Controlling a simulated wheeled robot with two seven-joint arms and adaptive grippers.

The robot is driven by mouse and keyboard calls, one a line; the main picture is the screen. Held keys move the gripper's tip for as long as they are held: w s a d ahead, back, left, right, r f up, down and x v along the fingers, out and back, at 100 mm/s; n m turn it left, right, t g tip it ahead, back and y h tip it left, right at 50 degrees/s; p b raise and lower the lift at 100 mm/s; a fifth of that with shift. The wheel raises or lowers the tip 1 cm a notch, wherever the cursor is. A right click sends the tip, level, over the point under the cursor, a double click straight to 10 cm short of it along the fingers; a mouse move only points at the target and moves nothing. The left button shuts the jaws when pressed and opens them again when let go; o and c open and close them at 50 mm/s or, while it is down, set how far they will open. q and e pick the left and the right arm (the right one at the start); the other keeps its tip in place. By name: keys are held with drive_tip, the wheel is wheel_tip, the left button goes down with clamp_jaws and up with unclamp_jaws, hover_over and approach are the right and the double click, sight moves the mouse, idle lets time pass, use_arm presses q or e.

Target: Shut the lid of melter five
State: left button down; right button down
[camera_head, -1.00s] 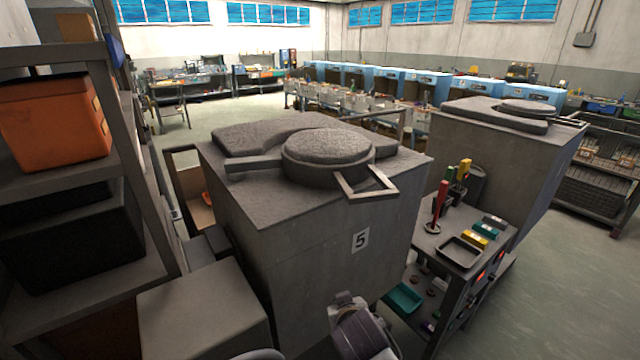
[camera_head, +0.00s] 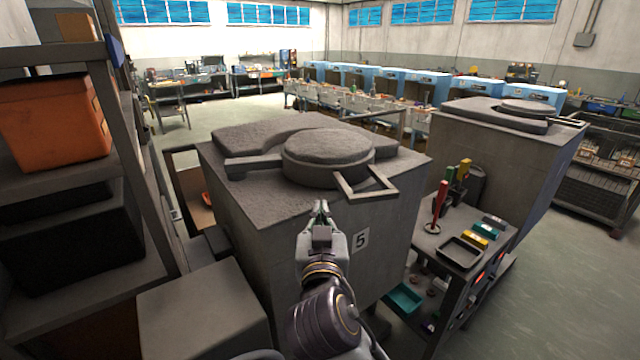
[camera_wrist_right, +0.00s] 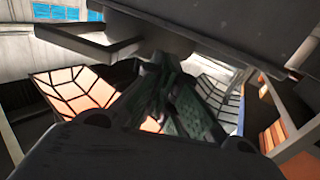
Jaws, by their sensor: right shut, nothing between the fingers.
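Melter five (camera_head: 270,225) is a large grey block with a "5" label on its front. Its round grey lid (camera_head: 328,146) lies flat on top, with no visible gap under it. A square loop handle (camera_head: 365,188) sticks out from the lid over the front edge. My right gripper (camera_head: 321,207) is shut and empty, in front of the melter's face, below the lid's rim and left of the handle. In the right wrist view the loop handle (camera_wrist_right: 90,46) shows at upper left, apart from the shut fingers (camera_wrist_right: 165,92). My left gripper is in neither view.
A similar melter (camera_head: 490,150) stands to the right. Between them is a tool cart (camera_head: 455,245) with a tray and coloured-handled tools. A shelf with an orange bin (camera_head: 50,125) stands close on the left. A grey box (camera_head: 200,310) is at the lower left.

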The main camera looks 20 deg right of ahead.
sight(320, 178)
drive_tip(key=shift+w, duration=0.15)
drive_tip(key=p+x, duration=0.4)
drive_tip(key=x, duration=0.9)
drive_tip(key=shift+w+d, duration=0.15)
drive_tip(key=shift+w, duration=0.15)
idle(0.3)
drive_tip(key=shift+w+d+b, duration=0.2)
drive_tip(key=shift+w+d, duration=0.4)
drive_tip(key=shift+w, duration=0.45)
drive_tip(key=shift+w+d+b, duration=0.2)
drive_tip(key=shift+w+d, duration=0.45)
drive_tip(key=shift+w, duration=0.4)
drive_tip(key=shift+w+d+b, duration=0.2)
drive_tip(key=shift+w+d, duration=0.4)
drive_tip(key=shift+w, duration=0.4)
drive_tip(key=shift+f, duration=0.1)
